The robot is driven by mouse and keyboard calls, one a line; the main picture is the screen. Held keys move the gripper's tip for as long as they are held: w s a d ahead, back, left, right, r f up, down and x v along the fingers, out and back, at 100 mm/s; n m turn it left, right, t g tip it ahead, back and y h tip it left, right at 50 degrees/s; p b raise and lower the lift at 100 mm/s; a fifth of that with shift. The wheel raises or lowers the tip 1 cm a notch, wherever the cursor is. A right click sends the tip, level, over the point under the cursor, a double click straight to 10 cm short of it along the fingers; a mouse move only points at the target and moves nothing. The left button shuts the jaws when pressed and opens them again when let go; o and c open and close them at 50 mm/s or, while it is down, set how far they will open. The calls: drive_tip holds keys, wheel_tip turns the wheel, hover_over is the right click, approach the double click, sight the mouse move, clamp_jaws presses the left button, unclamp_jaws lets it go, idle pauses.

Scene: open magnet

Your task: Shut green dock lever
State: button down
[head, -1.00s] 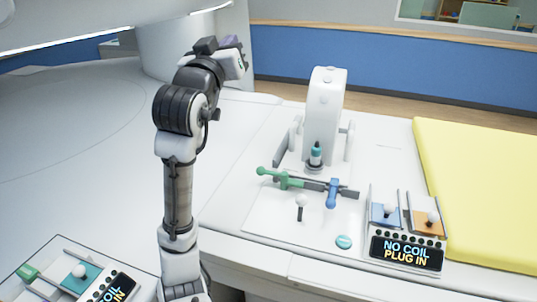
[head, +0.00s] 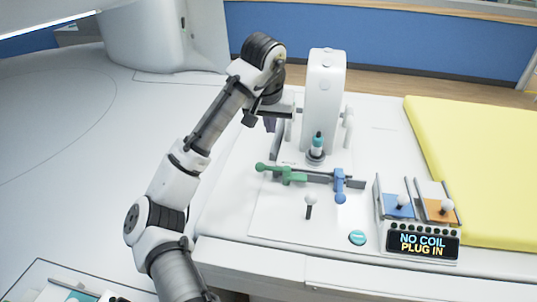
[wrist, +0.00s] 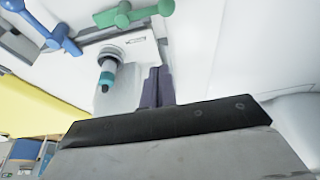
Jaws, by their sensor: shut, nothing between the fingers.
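The green lever (head: 286,174) sits on a dark bar on the white dock, its round knob out to the left. It also shows at the top of the wrist view (wrist: 135,13). A blue lever (head: 340,184) sits at the right of the same bar, its knob toward the front; the wrist view shows it at upper left (wrist: 52,34). My gripper (head: 269,124) points down behind the green lever, left of the white upright housing, apart from the lever. Its purple fingers (wrist: 158,86) are together and empty.
The white housing (head: 323,95) and a teal-topped plug (head: 317,146) stand behind the bar. A small white-knobbed stick (head: 310,203) and a teal button (head: 357,238) are in front. A display reading "NO COIL PLUG IN" (head: 423,244) stands at right, beside a yellow mat (head: 480,165).

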drive_tip(key=shift+f, duration=0.1)
drive_tip(key=p+x, duration=0.1)
drive_tip(key=x, duration=0.8)
drive_tip(key=shift+w+f, duration=0.1)
drive_tip(key=shift+f, duration=0.2)
drive_tip(key=s, duration=0.1)
drive_tip(key=s+p, duration=0.1)
drive_tip(key=s, duration=0.1)
drive_tip(key=shift+a+f, duration=0.3)
drive_tip(key=shift+s+f+p, duration=0.2)
drive_tip(key=shift+s+p, duration=0.1)
drive_tip(key=shift+s, duration=0.1)
